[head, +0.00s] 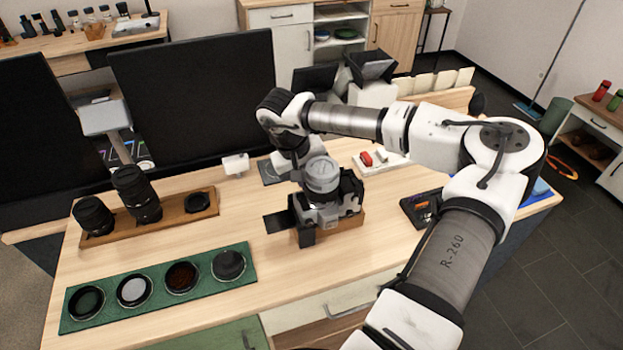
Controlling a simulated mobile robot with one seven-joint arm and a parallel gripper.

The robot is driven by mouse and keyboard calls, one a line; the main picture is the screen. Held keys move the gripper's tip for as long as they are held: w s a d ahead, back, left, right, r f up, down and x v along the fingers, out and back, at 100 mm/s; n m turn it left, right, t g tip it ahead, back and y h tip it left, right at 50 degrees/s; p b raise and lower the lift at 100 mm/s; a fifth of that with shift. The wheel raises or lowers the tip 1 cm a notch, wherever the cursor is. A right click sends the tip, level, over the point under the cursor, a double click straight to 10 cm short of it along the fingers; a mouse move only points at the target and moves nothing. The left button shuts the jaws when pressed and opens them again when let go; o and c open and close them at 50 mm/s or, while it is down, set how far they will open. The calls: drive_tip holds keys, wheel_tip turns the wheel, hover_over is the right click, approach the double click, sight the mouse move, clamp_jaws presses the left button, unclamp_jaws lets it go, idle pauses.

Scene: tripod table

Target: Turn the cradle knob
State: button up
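My gripper (328,212) points down at the middle of the table, under the grey end of my wrist. It covers most of a small wooden block (351,222), which may be the cradle. I cannot make out the knob; it is probably hidden behind my gripper and wrist. Dark parts of the gripper show to its left and right. The fingertips cannot be told apart from what is below, so I cannot tell open from shut or touching from apart.
A green tray (213,258) with several round lens filters lies front left. Behind it a wooden tray (173,213) holds black lenses (137,194). Dark monitors (197,98) stand behind. A white tray (390,165) with a red item lies right. The tabletop's front middle is clear.

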drive_tip(key=shift+d+r+g+y+p, duration=0.25)
drive_tip(key=shift+y+p, duration=0.2)
drive_tip(key=shift+y, duration=0.25)
drive_tip(key=y, duration=0.2)
drive_tip(key=g+y, duration=0.1)
drive_tip(key=shift+w+d+f, duration=0.15)
drive_tip(key=shift+d+f, duration=0.05)
drive_tip(key=shift+f, duration=0.05)
drive_tip(key=y, duration=0.2)
drive_tip(key=shift+d+g+y, duration=0.15)
drive_tip(key=shift+g+y, duration=0.15)
drive_tip(key=shift+g, duration=0.05)
drive_tip(key=shift+f+y+b, duration=0.2)
drive_tip(key=shift+y+b, duration=0.2)
drive_tip(key=shift+b, duration=0.2)
drive_tip(key=shift+d+g+y+b, duration=0.1)
drive_tip(key=shift+g+y+b, duration=0.3)
drive_tip(key=shift+y, duration=0.1)
drive_tip(key=shift+r, duration=0.1)
drive_tip(key=o, duration=0.7)
